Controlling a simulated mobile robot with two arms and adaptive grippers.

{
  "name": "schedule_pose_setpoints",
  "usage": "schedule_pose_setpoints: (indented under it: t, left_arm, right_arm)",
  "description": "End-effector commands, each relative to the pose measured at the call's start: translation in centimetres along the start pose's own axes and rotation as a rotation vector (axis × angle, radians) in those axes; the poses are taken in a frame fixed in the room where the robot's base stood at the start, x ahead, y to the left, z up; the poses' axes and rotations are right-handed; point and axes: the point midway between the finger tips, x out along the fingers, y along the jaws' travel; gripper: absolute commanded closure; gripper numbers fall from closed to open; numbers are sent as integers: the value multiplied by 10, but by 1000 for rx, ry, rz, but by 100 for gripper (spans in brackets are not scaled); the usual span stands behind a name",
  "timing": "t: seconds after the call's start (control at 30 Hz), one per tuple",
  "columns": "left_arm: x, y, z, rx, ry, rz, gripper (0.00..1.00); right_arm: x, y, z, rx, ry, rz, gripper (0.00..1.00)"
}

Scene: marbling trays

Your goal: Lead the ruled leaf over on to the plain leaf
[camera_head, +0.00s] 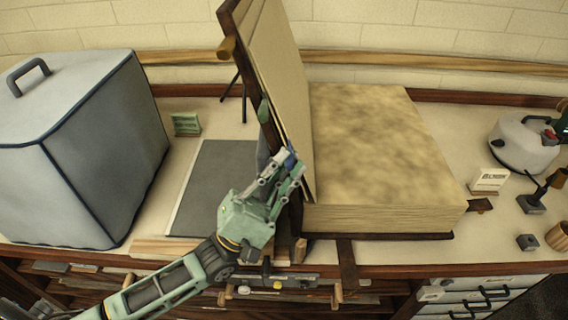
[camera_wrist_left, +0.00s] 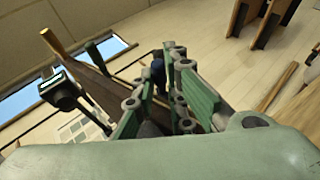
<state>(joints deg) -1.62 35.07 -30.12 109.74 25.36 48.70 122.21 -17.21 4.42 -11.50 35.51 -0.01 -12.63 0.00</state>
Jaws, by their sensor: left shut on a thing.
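A very large book lies on the bench, with a thick block of pages whose blotched tan top leaf (camera_head: 370,130) faces up. To its left, a brown cover board with a cream leaf (camera_head: 275,60) against it stands steeply upright, leaning slightly. I see no ruling on either leaf, so I cannot tell which is ruled. My left gripper (camera_head: 287,165) is shut at the lower near edge of the standing part. In the left wrist view the gripper (camera_wrist_left: 165,75) has a dark bluish piece between its fingers; what it grips exactly is partly hidden.
A grey covered box (camera_head: 85,150) stands at the left. A dark grey mat (camera_head: 215,185) lies beside the book, with a small green rack (camera_head: 186,124) behind. A white kettle-like pot (camera_head: 522,145), a small sign (camera_head: 488,181) and small items stand at the right.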

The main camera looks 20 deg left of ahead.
Motion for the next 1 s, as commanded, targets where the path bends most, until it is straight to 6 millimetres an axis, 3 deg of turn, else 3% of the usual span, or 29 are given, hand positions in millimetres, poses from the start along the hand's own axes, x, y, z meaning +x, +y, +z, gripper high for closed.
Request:
schedule_pose_setpoints:
  t: [0.27,0.7,1.0]
  left_arm:
    - [2,0,1,6,-1,-6,100]
    - [18,-9,7,48,-1,-106,100]
    - [18,-12,7,53,-2,-116,100]
  right_arm:
    - [-2,-1,0,0,-1,-1,71]
    - [-22,1,-2,0,0,1,71]
    - [-22,4,-1,-1,-1,5,71]
